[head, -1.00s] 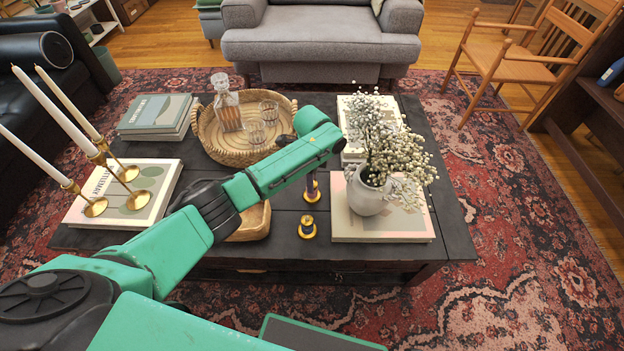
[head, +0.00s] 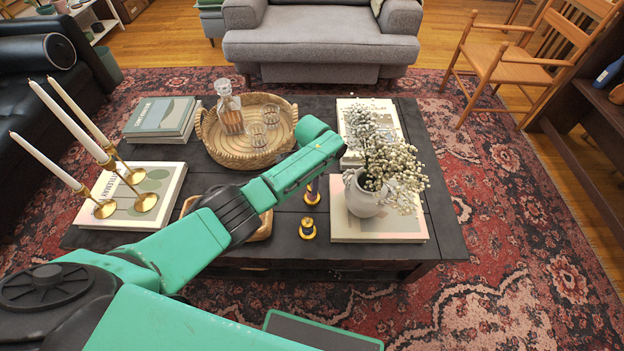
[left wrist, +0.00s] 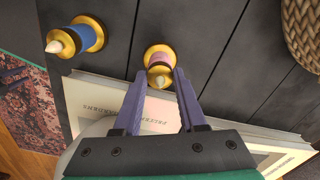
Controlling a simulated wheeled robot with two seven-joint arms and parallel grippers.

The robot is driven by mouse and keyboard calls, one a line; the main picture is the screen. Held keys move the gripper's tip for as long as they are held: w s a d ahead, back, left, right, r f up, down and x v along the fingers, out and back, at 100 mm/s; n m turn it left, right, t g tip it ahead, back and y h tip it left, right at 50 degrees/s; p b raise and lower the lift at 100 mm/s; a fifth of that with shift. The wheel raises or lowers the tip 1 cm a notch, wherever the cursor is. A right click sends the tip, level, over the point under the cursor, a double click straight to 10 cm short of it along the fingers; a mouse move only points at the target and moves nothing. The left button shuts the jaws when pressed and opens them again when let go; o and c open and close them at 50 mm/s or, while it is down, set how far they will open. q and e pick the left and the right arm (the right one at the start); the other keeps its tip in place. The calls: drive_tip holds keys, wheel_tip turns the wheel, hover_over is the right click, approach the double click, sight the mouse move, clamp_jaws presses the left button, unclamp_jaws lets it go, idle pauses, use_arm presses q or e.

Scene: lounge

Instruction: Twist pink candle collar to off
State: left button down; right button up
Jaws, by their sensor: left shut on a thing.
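The pink candle (left wrist: 161,62) stands on the dark table with a gold base and a gold collar (left wrist: 160,75) near its pale tip. In the left wrist view my left gripper (left wrist: 160,76) has its two purple fingers on either side of this collar, shut on it.
A white vase of flowers (head: 364,195) stands on a book (head: 400,232) close to the right of the candles. A wicker tray (head: 215,150) with decanter and glasses is behind. A wooden bowl (head: 264,226) and brass candlesticks (head: 146,201) are left.

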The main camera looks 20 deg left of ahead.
use_arm(q)
drive_tip(key=n+p, duration=0.1)
drive_tip(key=n, duration=0.4)
drive_tip(key=shift+n, duration=0.4)
idle(0.3)
drive_tip(key=shift+c, duration=2.2)
unclamp_jaws()
drive_tip(key=shift+r, duration=0.1)
